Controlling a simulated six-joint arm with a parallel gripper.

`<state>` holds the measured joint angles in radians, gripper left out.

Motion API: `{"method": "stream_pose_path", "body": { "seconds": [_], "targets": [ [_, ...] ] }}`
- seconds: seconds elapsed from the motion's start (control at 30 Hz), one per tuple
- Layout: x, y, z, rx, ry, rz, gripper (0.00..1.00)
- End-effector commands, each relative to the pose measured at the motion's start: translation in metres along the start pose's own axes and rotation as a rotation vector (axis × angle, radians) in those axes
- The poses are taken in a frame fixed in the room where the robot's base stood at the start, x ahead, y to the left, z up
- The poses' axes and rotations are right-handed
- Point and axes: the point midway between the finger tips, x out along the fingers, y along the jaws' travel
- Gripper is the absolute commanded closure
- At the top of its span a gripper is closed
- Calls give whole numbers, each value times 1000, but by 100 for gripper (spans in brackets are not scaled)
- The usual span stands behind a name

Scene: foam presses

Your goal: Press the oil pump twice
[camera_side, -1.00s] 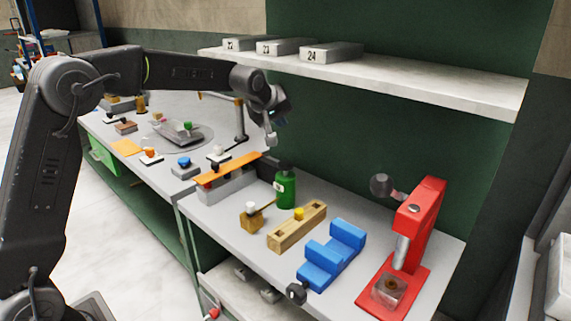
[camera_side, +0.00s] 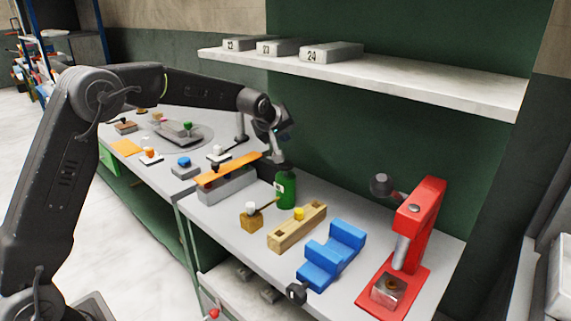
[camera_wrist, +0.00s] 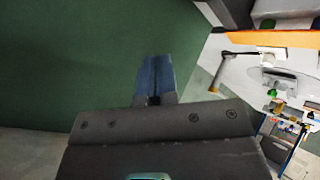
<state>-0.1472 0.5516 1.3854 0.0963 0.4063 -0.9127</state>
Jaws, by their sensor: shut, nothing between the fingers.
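The oil pump (camera_side: 286,191) is a green bottle with a dark top, upright on the grey bench near the back wall. My gripper (camera_side: 280,160) points down directly over its top and overlaps it in the side view. I cannot tell whether the fingertips touch the pump head or how far the head is pushed down. In the wrist view my gripper's fingers (camera_wrist: 155,82) are together with nothing between them. The pump cannot be made out in the wrist view.
An orange strip (camera_side: 229,171) on a grey block lies left of the pump. In front are a wooden block with a yellow knob (camera_side: 297,227), a blue block (camera_side: 331,255) and a red press (camera_side: 420,225). A shelf (camera_side: 400,79) with numbered blocks hangs above.

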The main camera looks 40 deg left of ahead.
Motion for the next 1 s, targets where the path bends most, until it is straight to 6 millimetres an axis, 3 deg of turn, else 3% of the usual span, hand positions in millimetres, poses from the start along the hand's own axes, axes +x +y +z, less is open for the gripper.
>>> {"method": "stream_pose_path", "body": {
  "seconds": [0.4, 1.0],
  "targets": [
    [31, -23, 22, 0, 0, -2, 100],
    [33, -25, 24, 0, 1, -2, 100]
  ]
}}
